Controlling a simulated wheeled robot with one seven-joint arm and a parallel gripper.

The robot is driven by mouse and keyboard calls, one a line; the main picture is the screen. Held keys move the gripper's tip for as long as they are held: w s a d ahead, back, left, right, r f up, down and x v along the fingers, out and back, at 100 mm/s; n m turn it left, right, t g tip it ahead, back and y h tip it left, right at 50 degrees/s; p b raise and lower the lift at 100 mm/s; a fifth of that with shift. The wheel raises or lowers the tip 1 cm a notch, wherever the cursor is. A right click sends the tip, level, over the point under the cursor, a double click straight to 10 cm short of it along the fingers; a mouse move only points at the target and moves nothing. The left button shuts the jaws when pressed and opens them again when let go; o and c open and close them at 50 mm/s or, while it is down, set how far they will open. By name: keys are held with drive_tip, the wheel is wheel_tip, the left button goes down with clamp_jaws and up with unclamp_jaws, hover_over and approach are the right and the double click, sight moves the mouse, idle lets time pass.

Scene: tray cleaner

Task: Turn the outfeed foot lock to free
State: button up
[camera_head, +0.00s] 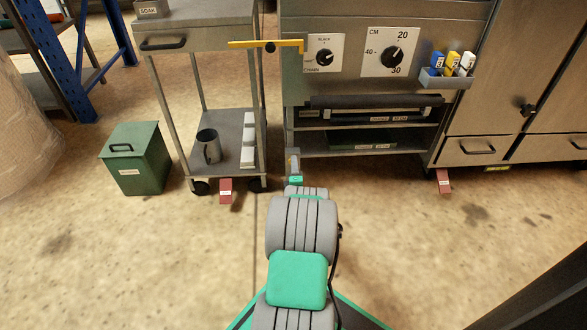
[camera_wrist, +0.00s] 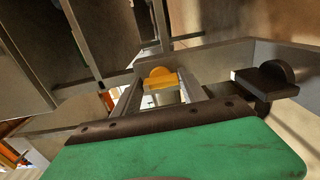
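Two red foot pedals show in the head view. One red pedal (camera_head: 225,189) is under the front of the left cart, and another red pedal (camera_head: 443,181) is under the right cabinet. Their labels are too small to read, so I cannot tell which is the outfeed foot lock. My gripper (camera_head: 293,162) is at the machine's lower left side, between the pedals and apart from both. In the wrist view its fingers (camera_wrist: 160,92) stand apart. An orange rounded piece (camera_wrist: 160,76) shows between or beyond them; I cannot tell whether they touch it.
A black knob-like part (camera_wrist: 265,79) is right of the fingers in the wrist view. A yellow bar (camera_head: 245,42) spans from the cart (camera_head: 205,38) toward the machine's dial panel (camera_head: 350,55). A green lidded bin (camera_head: 137,165) stands left. The floor in front is clear.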

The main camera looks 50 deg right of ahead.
drive_tip(key=o, duration=0.4)
drive_tip(key=shift+a, duration=0.1)
drive_tip(key=p+v, duration=0.3)
drive_tip(key=v, duration=0.4)
drive_tip(key=shift+s+a, duration=0.2)
drive_tip(key=shift+a, duration=0.05)
